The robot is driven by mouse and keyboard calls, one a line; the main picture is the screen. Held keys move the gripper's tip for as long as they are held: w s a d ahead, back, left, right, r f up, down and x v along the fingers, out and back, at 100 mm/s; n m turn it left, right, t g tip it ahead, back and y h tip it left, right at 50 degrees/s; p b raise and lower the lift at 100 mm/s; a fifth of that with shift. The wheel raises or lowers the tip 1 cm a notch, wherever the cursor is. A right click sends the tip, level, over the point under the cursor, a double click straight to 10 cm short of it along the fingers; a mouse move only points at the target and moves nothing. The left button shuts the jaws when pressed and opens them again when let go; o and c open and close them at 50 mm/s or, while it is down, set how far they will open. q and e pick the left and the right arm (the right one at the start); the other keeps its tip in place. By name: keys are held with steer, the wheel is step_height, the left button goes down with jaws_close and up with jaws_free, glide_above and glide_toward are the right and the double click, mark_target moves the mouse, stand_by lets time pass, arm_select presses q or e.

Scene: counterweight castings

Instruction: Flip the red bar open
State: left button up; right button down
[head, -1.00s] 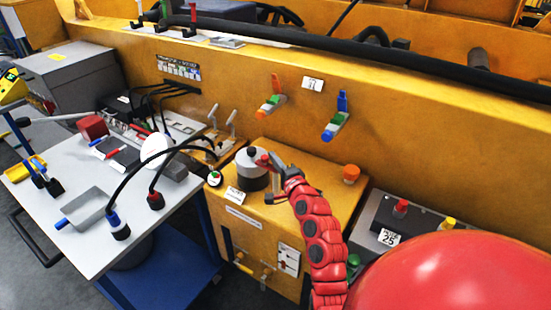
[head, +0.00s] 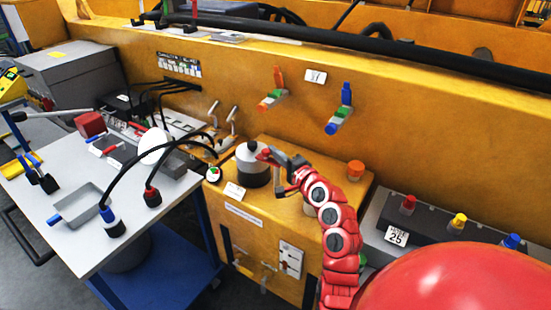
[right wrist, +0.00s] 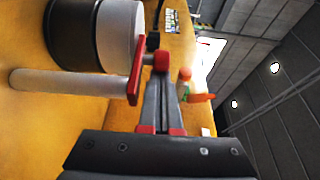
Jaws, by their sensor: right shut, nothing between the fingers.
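The red bar (right wrist: 137,70) shows in the right wrist view as a narrow red strip beside a black and white cylinder (right wrist: 115,35). A pale rod (right wrist: 60,82) runs up to its lower part. In the head view the cylinder (head: 252,170) stands upright on the yellow cabinet, with a small red piece (head: 264,154) at its upper right. My right gripper (head: 274,158) is shut and empty close beside it. In the right wrist view the shut fingers (right wrist: 161,62) end just right of the bar; whether they touch it I cannot tell. My left gripper is out of view.
The yellow cabinet (head: 300,161) stands against a yellow wall with coloured levers (head: 340,112). An orange knob (head: 355,170) is right of the gripper. A grey button box (head: 430,215) is farther right. A cluttered white table (head: 60,205) with looping cables stands left.

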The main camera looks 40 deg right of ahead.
steer(key=n+y+b, duration=0.1)
steer(key=y+b, duration=0.1)
steer(key=b, duration=0.1)
steer(key=n+g+y+b, duration=0.1)
steer(key=n+y+b, duration=0.1)
steer(key=y+b, duration=0.1)
steer(key=n+y+b, duration=0.2)
steer(key=b, duration=0.2)
steer(key=shift+a+f+g+y, duration=0.35)
steer(key=shift+f+g+y, duration=0.05)
steer(key=y, duration=0.1)
steer(key=n+g+y, duration=0.1)
steer(key=n+b, duration=0.1)
steer(key=shift+a+r+g+y, duration=0.25)
steer(key=shift+g+y, duration=0.05)
steer(key=shift+y, duration=0.1)
steer(key=shift+s+a+r+n+g+y, duration=0.1)
steer(key=shift+a+n+g+y, duration=0.1)
steer(key=shift+n+g+y, duration=0.55)
steer(key=shift+s+a+p, duration=0.15)
steer(key=shift+a+p, duration=0.05)
steer(key=shift+p, duration=0.45)
